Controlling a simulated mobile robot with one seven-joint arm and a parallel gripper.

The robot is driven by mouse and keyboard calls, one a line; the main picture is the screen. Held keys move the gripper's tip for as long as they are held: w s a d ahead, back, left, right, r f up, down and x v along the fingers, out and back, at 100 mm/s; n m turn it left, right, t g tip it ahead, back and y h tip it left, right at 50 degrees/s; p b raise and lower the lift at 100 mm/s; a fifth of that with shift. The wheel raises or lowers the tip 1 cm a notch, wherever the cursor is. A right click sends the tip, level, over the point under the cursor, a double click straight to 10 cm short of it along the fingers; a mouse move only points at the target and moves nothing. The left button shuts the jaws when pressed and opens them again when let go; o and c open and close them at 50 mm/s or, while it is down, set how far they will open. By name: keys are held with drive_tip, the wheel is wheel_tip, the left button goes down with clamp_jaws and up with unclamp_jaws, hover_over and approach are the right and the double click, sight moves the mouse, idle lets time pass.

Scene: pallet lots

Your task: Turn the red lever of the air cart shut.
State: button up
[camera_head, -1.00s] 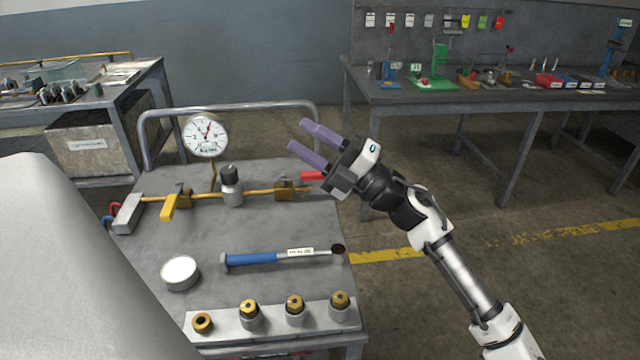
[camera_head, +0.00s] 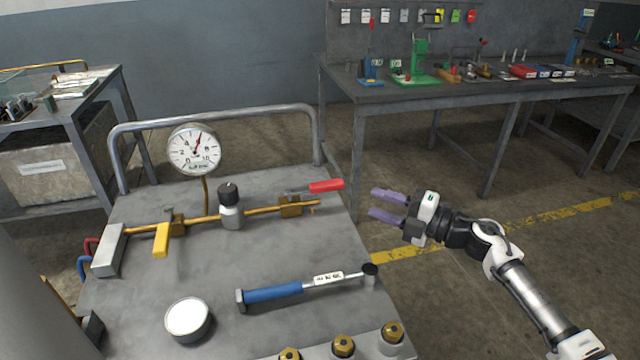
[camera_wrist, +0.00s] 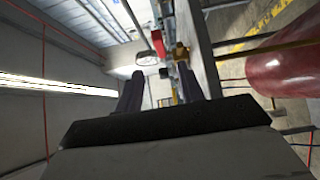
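The air cart (camera_head: 230,270) is a grey-topped cart with a brass pipe across it. The red lever (camera_head: 326,186) sits on a brass valve (camera_head: 291,207) at the pipe's right end and points right, roughly along the pipe. My gripper (camera_head: 371,203) is off the cart's right edge, to the right of the lever and apart from it. Its two purple fingers are spread, with nothing between them, and point left. In the wrist view the red lever (camera_wrist: 158,44) shows ahead, between and beyond the fingers.
A yellow lever (camera_head: 161,240), a black-knobbed regulator (camera_head: 230,206) and a gauge (camera_head: 194,150) stand on the cart. A blue-handled tool (camera_head: 272,293) and a round white-topped object (camera_head: 188,318) lie in front. The cart's hoop rail (camera_head: 215,112) rises behind. A workbench (camera_head: 470,92) stands at the back right.

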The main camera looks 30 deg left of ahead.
sight(335, 188)
drive_tip(key=a+p, duration=0.1)
drive_tip(key=a, duration=0.3)
drive_tip(key=a+p, duration=0.1)
drive_tip(key=a, duration=0.8)
drive_tip(key=shift+s+a+p, duration=0.15)
drive_tip(key=shift+s+p, duration=0.25)
drive_tip(key=shift+c, duration=0.2)
clamp_jaws()
